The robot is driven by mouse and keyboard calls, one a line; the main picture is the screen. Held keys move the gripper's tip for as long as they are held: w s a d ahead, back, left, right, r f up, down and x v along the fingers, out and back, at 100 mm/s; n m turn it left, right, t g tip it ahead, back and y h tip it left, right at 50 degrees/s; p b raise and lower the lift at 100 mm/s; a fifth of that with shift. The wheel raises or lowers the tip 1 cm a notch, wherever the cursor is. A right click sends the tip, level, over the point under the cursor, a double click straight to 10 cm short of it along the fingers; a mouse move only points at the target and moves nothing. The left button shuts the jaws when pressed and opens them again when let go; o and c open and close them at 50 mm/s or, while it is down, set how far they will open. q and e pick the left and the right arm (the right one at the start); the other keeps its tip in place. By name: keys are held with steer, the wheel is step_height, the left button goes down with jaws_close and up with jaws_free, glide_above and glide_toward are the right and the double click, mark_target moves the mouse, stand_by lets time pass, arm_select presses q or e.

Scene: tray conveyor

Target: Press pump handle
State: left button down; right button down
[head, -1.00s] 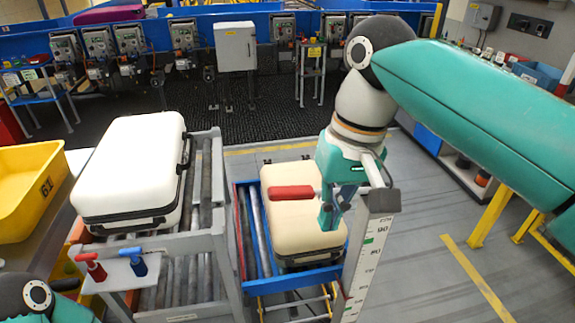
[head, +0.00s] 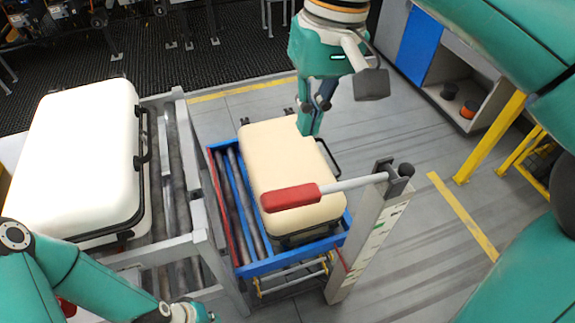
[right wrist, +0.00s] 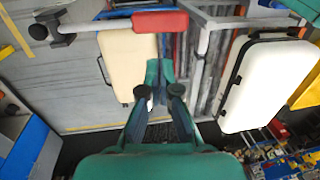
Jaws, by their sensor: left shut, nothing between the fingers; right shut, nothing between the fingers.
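The pump handle (head: 291,197) is a red grip on a grey lever, hinged at the top of a grey post (head: 366,245) bearing a scale. It juts left over the cream suitcase (head: 283,150). My right gripper (head: 308,130) is shut and empty, pointing down beyond the handle, near the suitcase's far right corner and apart from the handle. In the right wrist view, the red grip (right wrist: 160,21) shows beyond my right fingertips (right wrist: 160,68). My left gripper (head: 190,315) is at the bottom edge of the head view, partly cut off.
The cream suitcase lies on a blue-framed roller cart (head: 251,268). A white suitcase (head: 75,160) lies on the grey roller conveyor (head: 197,215) at left. Yellow rails (head: 490,137) stand at right. The floor right of the post is open.

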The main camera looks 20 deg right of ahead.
steer(key=shift+s+r, duration=0.1)
steer(key=shift+s, duration=0.05)
steer(key=b, duration=0.2)
glide_toward(291, 193)
steer(key=f, duration=0.5)
steer(key=shift+a+f, duration=0.45)
steer(key=shift+f, duration=0.7)
